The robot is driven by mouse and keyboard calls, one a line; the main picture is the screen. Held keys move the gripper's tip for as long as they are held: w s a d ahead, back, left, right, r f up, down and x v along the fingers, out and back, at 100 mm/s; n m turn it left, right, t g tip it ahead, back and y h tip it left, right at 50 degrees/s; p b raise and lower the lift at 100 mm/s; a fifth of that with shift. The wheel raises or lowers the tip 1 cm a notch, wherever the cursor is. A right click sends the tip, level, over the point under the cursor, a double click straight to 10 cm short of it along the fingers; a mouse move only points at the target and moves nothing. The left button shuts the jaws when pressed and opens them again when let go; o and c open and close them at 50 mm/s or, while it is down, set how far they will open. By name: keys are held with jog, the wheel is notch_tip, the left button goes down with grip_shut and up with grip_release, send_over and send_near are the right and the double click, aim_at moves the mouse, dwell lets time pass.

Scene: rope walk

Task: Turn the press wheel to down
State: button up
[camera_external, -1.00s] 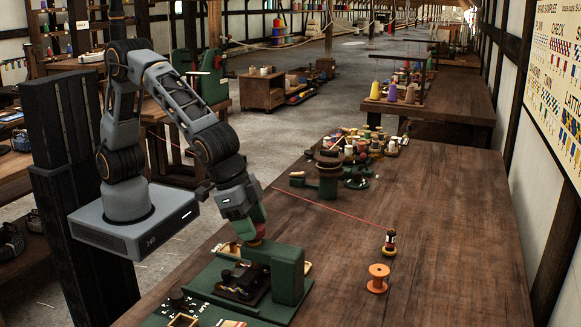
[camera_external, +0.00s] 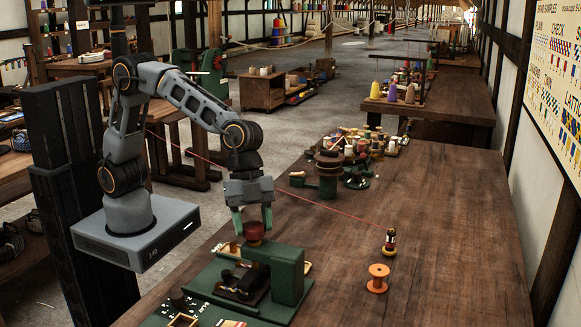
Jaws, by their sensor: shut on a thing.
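The press (camera_external: 288,277) is a green machine with a dark bed, on the near left of the wooden table. Its press wheel (camera_external: 254,232) is a small dark red round knob on top. My gripper (camera_external: 253,224) points down from above, with one green finger on each side of the wheel. It is shut on the wheel. Which way the wheel is turned cannot be read from here, and the fingers hide part of its sides.
An orange spool (camera_external: 377,279) and a small dark bobbin (camera_external: 390,243) stand to the right on the table (camera_external: 440,220). A green winder (camera_external: 328,178) and several spools stand farther back. A thin red line crosses behind my gripper. The table's right side is clear.

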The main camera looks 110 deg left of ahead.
jog(key=m+g+b, duration=0.1)
jog(key=m, duration=0.1)
jog(key=m+g+h, duration=0.1)
jog(key=m, duration=0.2)
jog(key=shift+w+m+b, duration=0.1)
jog(key=shift+m+b, duration=0.2)
jog(key=shift+b, duration=0.05)
jog(key=m+g, duration=0.1)
jog(key=m, duration=0.3)
jog(key=shift+m+g, duration=0.4)
jog(key=shift+m, duration=0.3)
jog(key=o, duration=0.9)
jog(key=p+v, duration=0.2)
jog(key=v, duration=1.1)
jog(key=shift+w+a+r, duration=0.15)
jog(key=shift+w+r, duration=0.1)
jog(key=shift+r, duration=0.1)
